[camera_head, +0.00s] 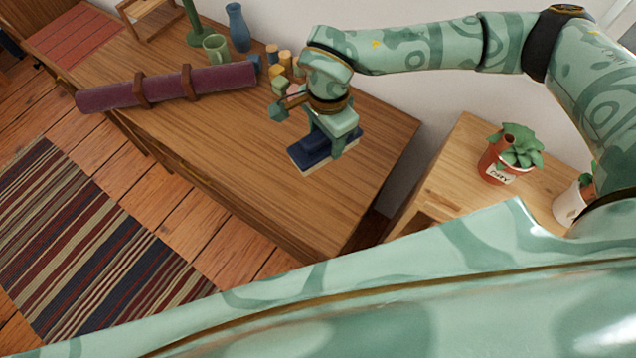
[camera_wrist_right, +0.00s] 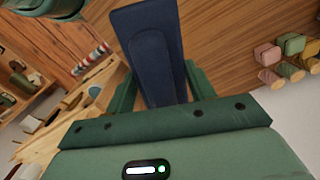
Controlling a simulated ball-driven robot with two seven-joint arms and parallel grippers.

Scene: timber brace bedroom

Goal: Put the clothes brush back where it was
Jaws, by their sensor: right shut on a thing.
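The clothes brush (camera_head: 313,153) is a dark navy block with a pale lower edge. It is at the right part of the long wooden table (camera_head: 225,165), under my right gripper (camera_head: 327,143). In the right wrist view the brush's long navy back (camera_wrist_right: 150,50) lies between the green fingers of my right gripper (camera_wrist_right: 160,92), which is shut on it. I cannot tell whether the brush touches the tabletop or hangs just above it. The fingers hide part of the brush. My left gripper is not in view.
A maroon roll (camera_head: 168,86) with brown straps lies across the table. Small wooden pegs or spools (camera_head: 277,62), a green mug (camera_head: 216,47) and a blue vase (camera_head: 238,27) stand behind. A side table (camera_head: 455,160) holds a potted plant (camera_head: 497,160). The table's front right is clear.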

